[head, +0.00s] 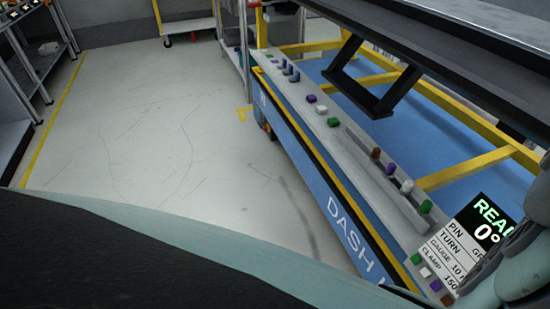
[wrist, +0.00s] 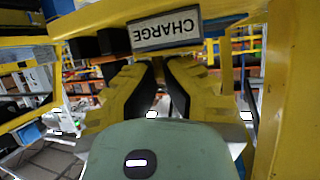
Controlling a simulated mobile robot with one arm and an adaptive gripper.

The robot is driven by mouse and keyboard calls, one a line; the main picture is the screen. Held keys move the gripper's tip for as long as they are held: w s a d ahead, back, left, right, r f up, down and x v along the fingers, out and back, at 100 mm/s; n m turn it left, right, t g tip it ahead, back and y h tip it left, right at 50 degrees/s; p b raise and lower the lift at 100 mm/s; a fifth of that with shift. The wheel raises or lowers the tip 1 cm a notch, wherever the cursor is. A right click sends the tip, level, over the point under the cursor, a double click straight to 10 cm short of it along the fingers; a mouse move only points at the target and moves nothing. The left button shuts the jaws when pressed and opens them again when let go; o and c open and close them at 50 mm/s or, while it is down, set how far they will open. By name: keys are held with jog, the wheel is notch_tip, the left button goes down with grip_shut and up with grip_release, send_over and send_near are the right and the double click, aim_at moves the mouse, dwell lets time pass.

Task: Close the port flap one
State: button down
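My gripper (wrist: 158,66) shows in the wrist view with yellow fingers and dark inner pads. The fingertips come close together just below a sign reading CHARGE (wrist: 165,28), with nothing visible held between them. The sign appears upside down on a yellow frame. The head view does not show my gripper.
A yellow post (wrist: 288,95) stands close on the right in the wrist view. In the head view, a blue cart (head: 300,150) with yellow rails and coloured knobs stands under a dark overhanging panel (head: 430,50). The floor (head: 150,130) to its left is clear.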

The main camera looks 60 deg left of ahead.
jog(key=shift+a+f, duration=0.15)
jog(key=shift+f, duration=0.15)
jog(key=c, duration=1.2)
grip_release()
jog(key=shift+w+r, duration=0.15)
jog(key=shift+o, duration=1.3)
jog(key=shift+d+r, duration=0.1)
jog(key=shift+d, duration=0.1)
jog(key=shift+s+r, duration=0.3)
jog(key=shift+s, duration=0.3)
jog(key=shift+s+a+r, duration=0.15)
jog(key=shift+s+a, duration=0.35)
jog(key=shift+a, duration=0.05)
jog(key=shift+v, duration=2.5)
